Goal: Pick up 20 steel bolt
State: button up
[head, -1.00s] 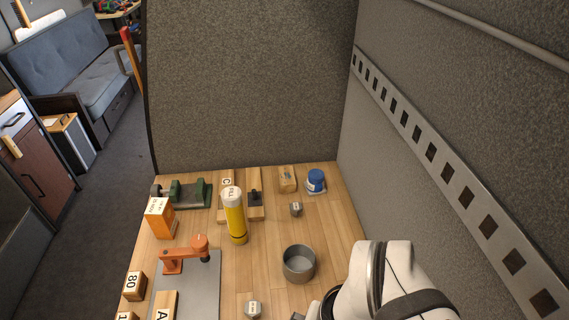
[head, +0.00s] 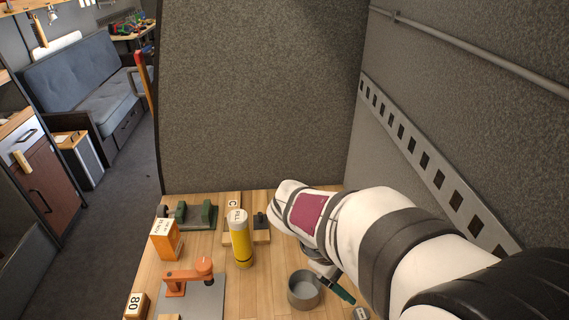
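A small grey metal piece with a pale marked top (head: 361,314) shows at the bottom edge, right of the grey pot. It is cut off by the frame. Its marking is too small to read, so I cannot tell whether it is the 20 steel bolt. My gripper (head: 340,289) points down and right beside the pot, under my white arm. A dark finger with a green tip shows, apart from the grey piece in the picture. I cannot see whether the fingers are open or hold anything. My arm covers the bench's back right.
A grey round pot (head: 291,291) stands left of my gripper. A felt-like wall closes the right side.

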jog(key=w+a+f+n+t+h, duration=0.2)
jog(key=w+f+n, duration=0.1)
jog(key=w+n, duration=0.4)
jog(key=w+a+f+n+t+h, duration=0.1)
jog(key=w+f+n+t, duration=0.15)
jog(key=w+n, duration=0.45)
jog(key=w+a+f+n+t, duration=0.1)
jog(key=w+a+f+n, duration=0.1)
jog(key=w+f, duration=0.1)
jog(key=w+a+f+n+t, duration=0.1)
jog(key=w+a+f, duration=0.1)
jog(key=f, duration=0.3)
jog(key=w+a+f+n+t, duration=0.1)
jog(key=w+a+f+n, duration=0.1)
jog(key=w+f, duration=0.1)
jog(key=shift+w+a+f+n+t+y, duration=0.2)
jog(key=shift+w+f+n+t+y, duration=0.15)
jog(key=shift+w, duration=0.4)
jog(key=x, duration=0.5)
jog(key=shift+f, duration=0.1)
grip_shut()
